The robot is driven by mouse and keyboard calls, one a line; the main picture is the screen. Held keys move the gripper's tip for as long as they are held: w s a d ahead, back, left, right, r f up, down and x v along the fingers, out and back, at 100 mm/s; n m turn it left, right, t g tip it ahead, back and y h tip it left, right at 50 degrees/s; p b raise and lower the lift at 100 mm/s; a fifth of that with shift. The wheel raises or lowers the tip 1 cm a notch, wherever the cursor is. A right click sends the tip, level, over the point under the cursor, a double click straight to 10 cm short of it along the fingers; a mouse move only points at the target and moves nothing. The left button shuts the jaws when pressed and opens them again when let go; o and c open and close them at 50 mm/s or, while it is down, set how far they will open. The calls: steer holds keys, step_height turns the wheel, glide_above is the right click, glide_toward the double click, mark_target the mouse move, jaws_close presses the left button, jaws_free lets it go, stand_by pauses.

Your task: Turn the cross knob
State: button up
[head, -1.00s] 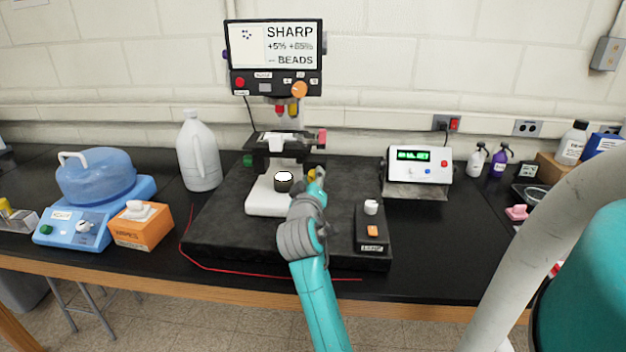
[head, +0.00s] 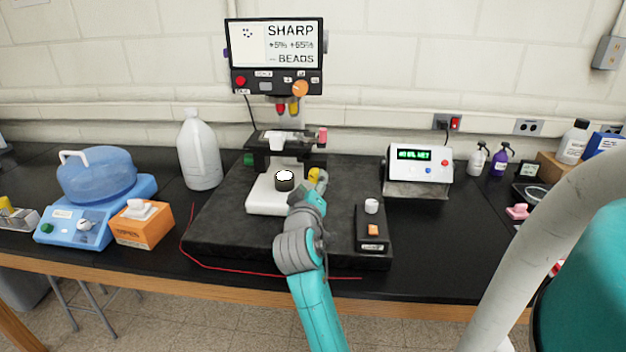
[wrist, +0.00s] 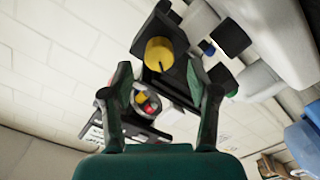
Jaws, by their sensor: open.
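A yellow knob (wrist: 159,54) shows in the wrist view on a dark block of the microscope, with a dark line across part of it. In the head view the yellow knob (head: 314,174) is low on the right side of the microscope (head: 268,195). I cannot make out a cross shape on it. My gripper (wrist: 168,82) is open and empty. The knob appears ahead of the fingertips, between their directions and nearer the left finger, with no contact visible. In the head view my gripper (head: 310,192) is just in front of the knob, partly hidden by my wrist.
A monitor (head: 276,57) with an orange dial stands above the microscope. A small black box (head: 373,243) with a white knob and orange switch lies right of my arm. A white jug (head: 198,150) stands left. A meter (head: 419,165) stands right.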

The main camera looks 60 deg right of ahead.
steer(key=v, duration=0.8)
steer(key=shift+a, duration=0.25)
steer(key=shift+s, duration=0.1)
